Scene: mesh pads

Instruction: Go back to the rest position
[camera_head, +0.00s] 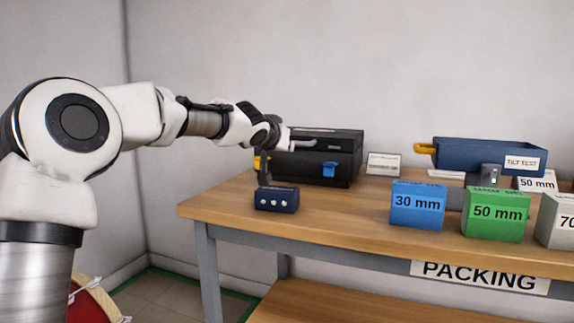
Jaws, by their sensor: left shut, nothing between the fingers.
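My left arm reaches in from the left and stretches over the left end of the wooden table. My left gripper (264,176) is shut and empty, pointing down. It appears just above or behind a small dark blue block (276,199) with three white dots; I cannot tell whether it touches the block. A black toolbox (316,168) with a blue latch stands behind the gripper, partly covered by my wrist. My right gripper is not in view.
The wooden table (335,213) carries blue (417,206), green (496,215) and grey (557,220) labelled blocks. A blue tray (488,155) marked "TILT TEST" stands at the back right. A small sign (383,164) stands beside the toolbox. A red drum-like object (92,303) is on the floor.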

